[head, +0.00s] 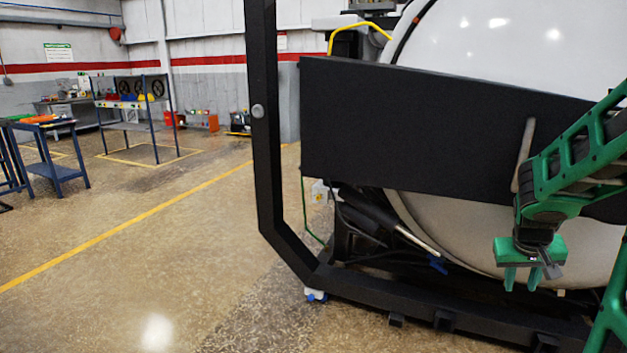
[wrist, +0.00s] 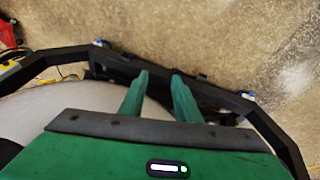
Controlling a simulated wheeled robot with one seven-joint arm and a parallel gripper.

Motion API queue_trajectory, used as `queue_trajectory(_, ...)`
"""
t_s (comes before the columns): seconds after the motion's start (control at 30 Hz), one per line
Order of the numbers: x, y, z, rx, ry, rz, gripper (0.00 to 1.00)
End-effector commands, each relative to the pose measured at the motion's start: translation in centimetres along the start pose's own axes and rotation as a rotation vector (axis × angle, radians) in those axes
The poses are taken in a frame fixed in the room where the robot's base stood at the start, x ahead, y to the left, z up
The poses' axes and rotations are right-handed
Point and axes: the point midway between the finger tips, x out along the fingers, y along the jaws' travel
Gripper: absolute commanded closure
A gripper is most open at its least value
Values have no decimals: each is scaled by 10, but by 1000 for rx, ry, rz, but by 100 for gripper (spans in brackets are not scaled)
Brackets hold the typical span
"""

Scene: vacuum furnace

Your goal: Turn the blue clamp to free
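A small blue part (head: 438,264), which looks like the blue clamp, sits low at the end of a grey rod, in front of the white round furnace body (head: 480,225). It is too small to tell which way it is turned. My gripper (head: 522,284) points down, to the right of the blue part and apart from it. In the wrist view its two green fingers (wrist: 158,78) stand apart with nothing between them.
A black frame (head: 285,240) with a wide dark panel (head: 400,120) surrounds the furnace. A blue-and-white caster (head: 316,295) stands under its corner. Blue workbenches (head: 60,172) stand far left. The floor (head: 140,250) between is clear.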

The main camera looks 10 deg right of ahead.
Motion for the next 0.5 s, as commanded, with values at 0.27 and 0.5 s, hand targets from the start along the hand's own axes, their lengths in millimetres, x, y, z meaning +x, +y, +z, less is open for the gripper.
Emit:
queue_trajectory(0.27,-72,-19,100,71,-170,-115,70)
queue_trajectory(0.5,-119,-32,183,102,-314,-197,70)
